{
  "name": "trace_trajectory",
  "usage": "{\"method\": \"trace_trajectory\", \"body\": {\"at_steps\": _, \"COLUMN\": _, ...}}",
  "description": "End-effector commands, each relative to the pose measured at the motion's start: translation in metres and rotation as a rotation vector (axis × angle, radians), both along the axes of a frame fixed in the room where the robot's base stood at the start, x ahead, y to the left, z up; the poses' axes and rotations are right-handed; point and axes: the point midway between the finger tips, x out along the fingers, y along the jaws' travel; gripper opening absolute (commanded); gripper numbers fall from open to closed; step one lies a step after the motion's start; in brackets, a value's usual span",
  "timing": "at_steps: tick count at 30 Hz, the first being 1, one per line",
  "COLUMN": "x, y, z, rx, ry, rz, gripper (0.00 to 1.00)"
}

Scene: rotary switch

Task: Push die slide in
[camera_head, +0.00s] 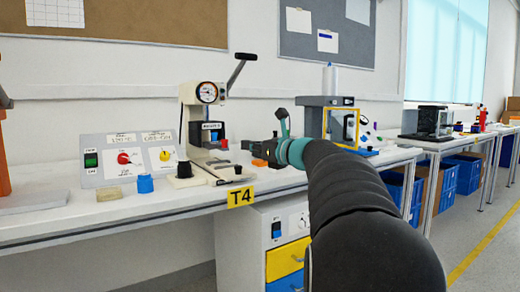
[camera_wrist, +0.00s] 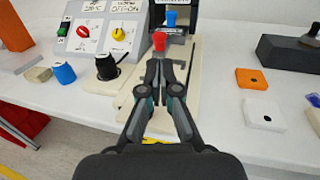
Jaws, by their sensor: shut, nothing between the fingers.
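The press (camera_head: 192,118) stands on the bench with a round gauge and a raised black lever. Its low beige base and slide area (camera_wrist: 187,52) reach toward me in the wrist view. A red knob (camera_wrist: 159,41) stands at the front of the press, with a blue part (camera_wrist: 171,18) behind it. I cannot tell exactly which part is the die slide. My gripper (camera_wrist: 164,64) is shut and empty over the beige base, its tips just short of the red knob in the picture. I cannot tell whether they touch anything. The fingers hide part of the base.
Left of the press are a control box (camera_head: 128,158) with knobs, a blue cylinder (camera_wrist: 64,73) and a black knob on a beige block (camera_wrist: 107,67). To the right lie an orange block (camera_wrist: 251,78), a white block (camera_wrist: 263,113) and a dark block (camera_wrist: 290,54).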

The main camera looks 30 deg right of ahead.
Motion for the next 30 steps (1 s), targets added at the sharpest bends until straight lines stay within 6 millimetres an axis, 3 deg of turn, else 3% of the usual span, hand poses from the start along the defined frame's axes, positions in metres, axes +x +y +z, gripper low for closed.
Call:
{"method": "trace_trajectory", "body": {"at_steps": 6, "x": 0.038, "y": 0.013, "z": -0.001, "rx": 0.001, "ry": 0.001, "rz": 0.003, "gripper": 0.00}}
{"method": "trace_trajectory", "body": {"at_steps": 12, "x": 0.059, "y": 0.019, "z": -0.001, "rx": 0.000, "ry": 0.001, "rz": 0.001, "gripper": 0.00}}
{"method": "trace_trajectory", "body": {"at_steps": 30, "x": 0.071, "y": 0.021, "z": 0.001, "rx": 0.001, "ry": 0.001, "rz": 0.000, "gripper": 0.00}}
